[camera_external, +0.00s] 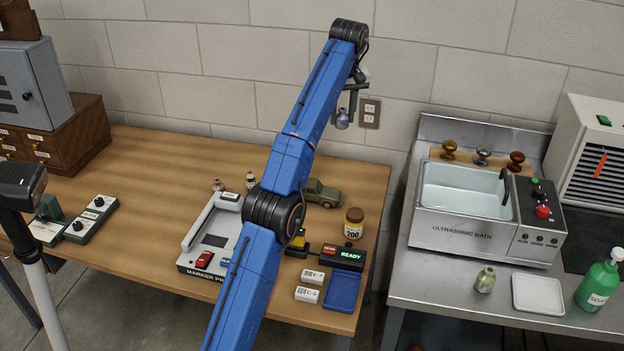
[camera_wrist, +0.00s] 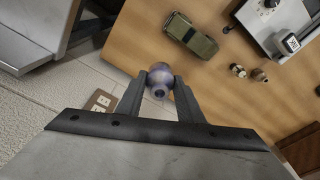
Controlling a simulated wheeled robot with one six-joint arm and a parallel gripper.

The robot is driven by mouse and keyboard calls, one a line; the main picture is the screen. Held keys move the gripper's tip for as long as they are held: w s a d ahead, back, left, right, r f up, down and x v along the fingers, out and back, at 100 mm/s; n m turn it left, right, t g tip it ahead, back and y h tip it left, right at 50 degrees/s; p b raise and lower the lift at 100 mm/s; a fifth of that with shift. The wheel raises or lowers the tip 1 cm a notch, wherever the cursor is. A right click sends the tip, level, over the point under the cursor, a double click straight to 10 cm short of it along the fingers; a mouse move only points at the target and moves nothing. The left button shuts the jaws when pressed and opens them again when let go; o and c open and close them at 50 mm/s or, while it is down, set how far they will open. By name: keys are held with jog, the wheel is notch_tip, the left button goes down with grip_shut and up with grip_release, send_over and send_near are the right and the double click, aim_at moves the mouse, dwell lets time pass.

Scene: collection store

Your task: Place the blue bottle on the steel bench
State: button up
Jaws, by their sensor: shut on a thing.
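My gripper (camera_wrist: 160,84) is shut on a small round bottle (camera_wrist: 159,72), bluish-purple with a narrow dark mouth facing the wrist camera. In the external view my gripper (camera_external: 351,104) holds the bottle (camera_external: 342,119) in the air near the back wall, left of the outlet and above the back of the wooden table. The steel bench (camera_external: 408,272) is at the right, apart from the bottle. A grey surface at the upper left of the wrist view looks like this bench (camera_wrist: 28,42).
The ultrasonic bath (camera_external: 447,238) fills the bench's back left. A small pale green bottle (camera_external: 485,280), a white tray (camera_external: 538,295) and a green soap bottle (camera_external: 599,284) stand in front. Bare steel shows at the front left. The wooden table (camera_external: 160,160) holds a toy car (camera_external: 322,193).

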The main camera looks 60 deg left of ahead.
jog(key=w+d+r+m, duration=0.1)
jog(key=d+r, duration=0.1)
jog(key=d, duration=0.9)
jog(key=w+d+r+m, duration=0.1)
jog(key=d+r+m, duration=0.1)
jog(key=d, duration=1)
jog(key=w+d+r+m, duration=0.2)
jog(key=d, duration=1)
jog(key=shift+r+t, duration=0.3)
jog(key=shift+r, duration=0.1)
jog(key=s+d, duration=0.1)
jog(key=d, duration=0.2)
jog(key=s+d+m, duration=0.1)
jog(key=d, duration=0.2)
jog(key=s+d+m, duration=0.1)
jog(key=d, duration=0.2)
jog(key=shift+d+r+h, duration=0.15)
jog(key=shift+d+h, duration=0.1)
jog(key=shift+h, duration=0.05)
jog(key=s+d+f+m, duration=0.5)
jog(key=s+f, duration=0.3)
jog(key=s, duration=0.4)
jog(key=shift+h, duration=0.3)
jog(key=shift+w+a+f, duration=0.1)
jog(key=shift+a+f, duration=0.05)
jog(key=shift+f, duration=4.45)
jog(key=shift+f, duration=0.1)
jog(key=o, duration=1.1)
